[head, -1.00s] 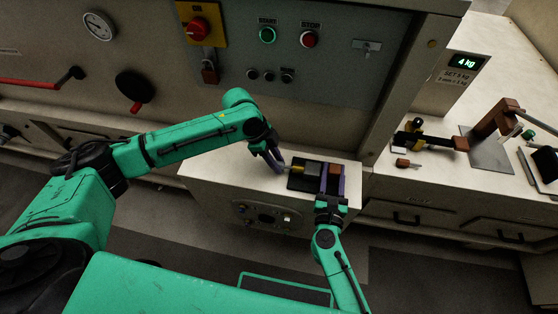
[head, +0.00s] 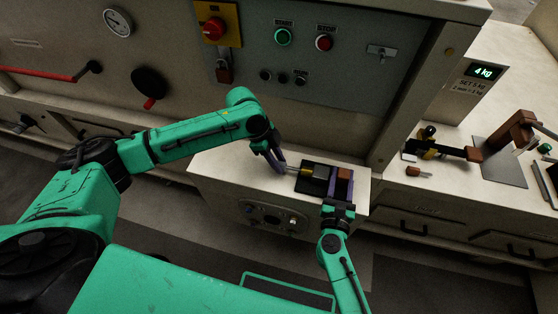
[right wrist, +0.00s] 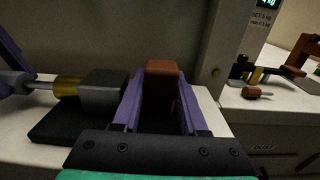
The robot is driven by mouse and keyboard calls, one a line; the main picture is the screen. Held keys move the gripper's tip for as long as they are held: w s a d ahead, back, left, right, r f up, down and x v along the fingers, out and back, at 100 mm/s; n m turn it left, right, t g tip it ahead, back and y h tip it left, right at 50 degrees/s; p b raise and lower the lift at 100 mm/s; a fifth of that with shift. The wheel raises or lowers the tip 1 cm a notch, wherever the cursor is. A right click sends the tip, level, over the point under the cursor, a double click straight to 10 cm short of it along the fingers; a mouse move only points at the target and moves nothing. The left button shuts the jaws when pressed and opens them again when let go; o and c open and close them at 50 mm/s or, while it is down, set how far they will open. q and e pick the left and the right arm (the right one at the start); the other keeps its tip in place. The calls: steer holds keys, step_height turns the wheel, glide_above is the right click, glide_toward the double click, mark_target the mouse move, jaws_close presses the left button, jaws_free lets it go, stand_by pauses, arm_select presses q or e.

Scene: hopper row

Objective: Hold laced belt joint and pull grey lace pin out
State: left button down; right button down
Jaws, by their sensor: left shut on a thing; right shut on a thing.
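The laced belt joint appears as a dark grey block (right wrist: 103,88) with a brass collar (right wrist: 68,88), on a black plate (right wrist: 58,122). A reddish-brown block (right wrist: 162,72) stands at its right end. My right gripper (head: 338,186) is shut on this brown block, one purple finger on each side. The grey lace pin (right wrist: 40,86) runs left from the collar, with a length of its shaft bare. My left gripper (head: 279,165) is shut on the pin's outer end. The pin's inner end is hidden in the collar.
The joint sits on a pale bench top (head: 225,165) below a control panel (head: 330,60). To the right, a second counter holds a black and yellow tool (head: 440,150), a small brown-handled tool (head: 413,171) and a grey plate (head: 500,170). The bench left of my left gripper is clear.

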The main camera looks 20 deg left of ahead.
arm_select(q)
steer(key=shift+a, duration=1.6)
arm_select(e)
steer(key=shift+c, duration=1.8)
jaws_free()
